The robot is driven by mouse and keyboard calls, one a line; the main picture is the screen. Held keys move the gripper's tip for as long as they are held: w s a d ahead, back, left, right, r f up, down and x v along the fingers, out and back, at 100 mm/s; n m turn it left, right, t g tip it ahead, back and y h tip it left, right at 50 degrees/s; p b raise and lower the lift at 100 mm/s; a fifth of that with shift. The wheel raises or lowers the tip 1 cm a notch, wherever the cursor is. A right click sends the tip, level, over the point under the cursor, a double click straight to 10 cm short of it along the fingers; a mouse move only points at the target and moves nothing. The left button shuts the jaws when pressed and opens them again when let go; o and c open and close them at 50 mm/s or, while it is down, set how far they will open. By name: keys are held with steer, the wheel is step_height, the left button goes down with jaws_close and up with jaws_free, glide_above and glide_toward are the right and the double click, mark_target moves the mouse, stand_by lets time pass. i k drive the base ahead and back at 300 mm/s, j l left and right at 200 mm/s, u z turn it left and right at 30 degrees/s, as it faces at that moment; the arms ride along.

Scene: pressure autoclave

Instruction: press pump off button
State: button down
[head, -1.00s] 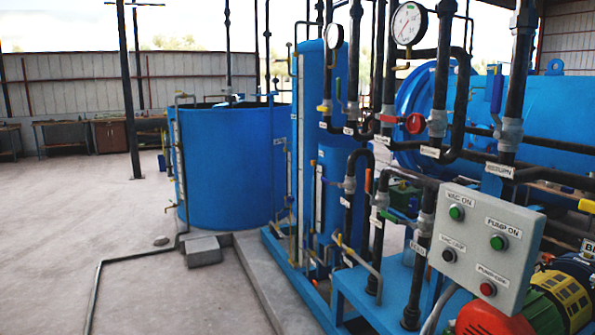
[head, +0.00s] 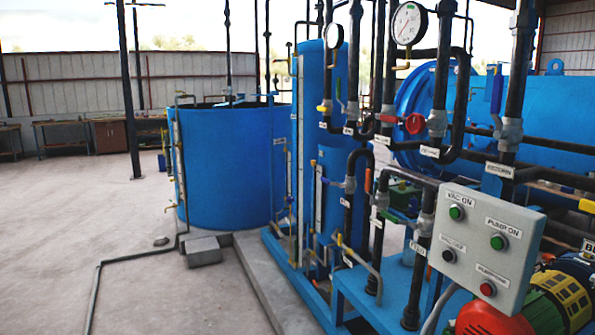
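The grey control box (head: 480,247) stands at the lower right in the head view. The pump off button is the red round button (head: 488,289) at the box's lower right; the label above it is blurred. The green pump on button (head: 498,242) sits above it. The green vac on button (head: 456,212) is at the upper left of the panel. A black button (head: 448,255) is at the lower left, its label blurred. Nothing covers the buttons. My gripper is not in view.
Black vertical pipes (head: 422,240) with valves and a blue frame (head: 375,300) stand left of the box. A colourful pump motor (head: 562,292) sits below right. A blue tank (head: 230,165) stands further back. The concrete floor at left is mostly clear, with a thin pipe (head: 97,290) along it.

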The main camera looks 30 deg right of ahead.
mark_target(486, 288)
steer(key=z, duration=1.8)
